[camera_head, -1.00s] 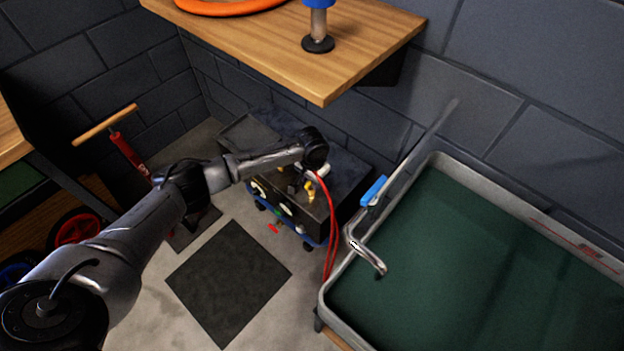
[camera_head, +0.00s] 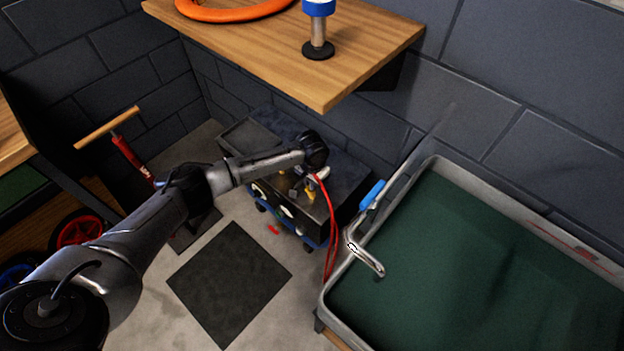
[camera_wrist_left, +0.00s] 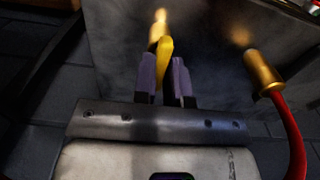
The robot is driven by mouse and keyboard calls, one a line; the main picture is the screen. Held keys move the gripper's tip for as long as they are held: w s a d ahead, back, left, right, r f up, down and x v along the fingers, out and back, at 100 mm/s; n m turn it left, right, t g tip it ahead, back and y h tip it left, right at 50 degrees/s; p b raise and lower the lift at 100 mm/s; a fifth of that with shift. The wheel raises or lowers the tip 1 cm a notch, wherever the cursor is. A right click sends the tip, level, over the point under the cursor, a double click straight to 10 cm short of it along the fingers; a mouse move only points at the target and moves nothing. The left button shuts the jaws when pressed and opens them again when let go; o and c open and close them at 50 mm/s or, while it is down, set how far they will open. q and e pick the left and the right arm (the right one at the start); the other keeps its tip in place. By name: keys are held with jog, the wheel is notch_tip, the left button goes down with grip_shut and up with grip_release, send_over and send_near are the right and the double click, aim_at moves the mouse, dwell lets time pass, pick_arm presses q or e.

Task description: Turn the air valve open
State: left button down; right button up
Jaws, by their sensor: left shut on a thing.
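The air valve shows in the left wrist view as a yellow lever (camera_wrist_left: 166,58) on a short brass stem in front of a dark grey face. My left gripper (camera_wrist_left: 165,80) is shut on the lever, with one finger on each side of it. In the head view the yellow valve (camera_head: 310,195) is small and partly hidden at the dark compressor box (camera_head: 345,190), and my left gripper (camera_head: 298,190) is against it below my wrist. The lever's exact angle is hard to tell. My right gripper is not in view.
A brass fitting (camera_wrist_left: 262,72) with a red hose (camera_wrist_left: 293,130) sits right of the valve; the hose (camera_head: 331,225) hangs down the box. A green-bottomed basin (camera_head: 470,260) stands at right. A wooden shelf (camera_head: 270,50) overhangs behind. A dark mat (camera_head: 230,280) lies on the floor.

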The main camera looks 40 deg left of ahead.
pick_arm(q)
jog(key=n+p, duration=0.2)
jog(key=p, duration=0.2)
jog(key=n+p, duration=0.2)
jog(key=p, duration=0.1)
jog(key=n+p, duration=0.2)
jog(key=p, duration=0.2)
jog(key=shift+d+r+n+p, duration=0.1)
jog(key=shift+r+n+p, duration=0.15)
jog(key=shift+n+p, duration=0.15)
jog(key=n+p, duration=0.2)
jog(key=n, duration=0.2)
jog(key=shift+f, duration=0.15)
jog(key=n+p, duration=0.1)
jog(key=n, duration=0.2)
jog(key=shift+n, duration=0.3)
jog(key=shift+f+n+p, duration=0.1)
jog(key=shift+n+p, duration=0.3)
jog(key=shift+n, duration=0.5)
jog(key=c, duration=1.2)
grip_release()
jog(key=shift+o, duration=0.2)
